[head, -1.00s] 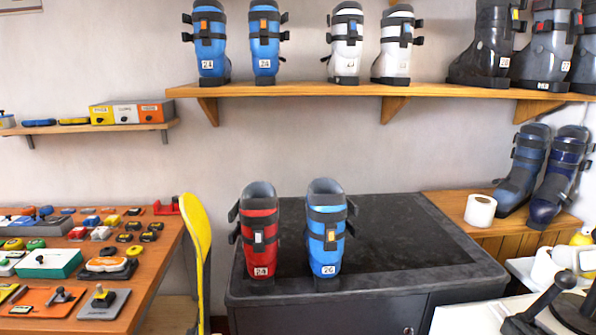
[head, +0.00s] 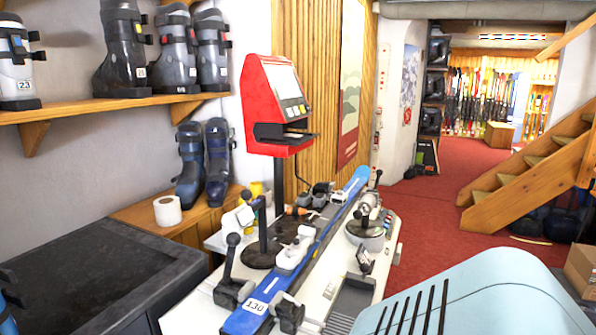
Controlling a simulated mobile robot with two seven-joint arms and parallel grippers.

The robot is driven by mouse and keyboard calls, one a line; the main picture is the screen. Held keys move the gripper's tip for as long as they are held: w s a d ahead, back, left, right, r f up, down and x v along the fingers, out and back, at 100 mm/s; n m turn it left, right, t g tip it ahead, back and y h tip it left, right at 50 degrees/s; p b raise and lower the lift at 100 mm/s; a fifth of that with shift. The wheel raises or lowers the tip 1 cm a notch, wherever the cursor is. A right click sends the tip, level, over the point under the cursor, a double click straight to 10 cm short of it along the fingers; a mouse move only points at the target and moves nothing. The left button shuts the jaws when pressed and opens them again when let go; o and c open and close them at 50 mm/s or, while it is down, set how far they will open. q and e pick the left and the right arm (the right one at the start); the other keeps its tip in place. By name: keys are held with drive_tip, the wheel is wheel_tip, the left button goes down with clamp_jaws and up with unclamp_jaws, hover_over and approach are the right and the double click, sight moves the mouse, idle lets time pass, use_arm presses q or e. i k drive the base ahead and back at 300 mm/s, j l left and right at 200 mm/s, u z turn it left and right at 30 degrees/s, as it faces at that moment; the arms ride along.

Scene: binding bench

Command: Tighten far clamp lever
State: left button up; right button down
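A blue ski (head: 258,306) with a "130" label lies lengthwise on the white binding bench (head: 203,305). White binding parts (head: 292,252) sit on it. A black lever with a ball knob (head: 231,258) stands tilted at the near left of the ski. Further back, dark clamp-like parts (head: 318,192) lie beside the ski's far half, and another upright black-topped lever (head: 377,178) shows at the right. I cannot tell which part is the far clamp lever or whether it is tight. Neither of my grippers shows.
A red screen unit (head: 262,105) stands on a post over the bench. A round device (head: 367,232) sits right of the ski. A dark cabinet (head: 90,275) and a paper roll (head: 167,210) are left. Red carpet (head: 430,215) lies open behind, beside wooden stairs (head: 530,165).

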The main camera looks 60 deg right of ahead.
sight(379, 173)
drive_tip(key=k, duration=0.6)
drive_tip(key=z, duration=1.35)
drive_tip(key=i+l, duration=0.25)
drive_tip(key=l, duration=0.25)
drive_tip(key=i+l, duration=0.3)
drive_tip(key=l, duration=0.2)
drive_tip(key=i+l, duration=0.25)
drive_tip(key=l, duration=0.25)
drive_tip(key=i+l, duration=0.25)
drive_tip(key=l, duration=0.2)
drive_tip(key=i+l, duration=0.3)
drive_tip(key=l, duration=0.2)
drive_tip(key=i+l, duration=0.25)
drive_tip(key=l, duration=0.25)
drive_tip(key=i+l, duration=0.25)
drive_tip(key=l, duration=0.25)
drive_tip(key=i+l, duration=0.3)
drive_tip(key=l, duration=0.2)
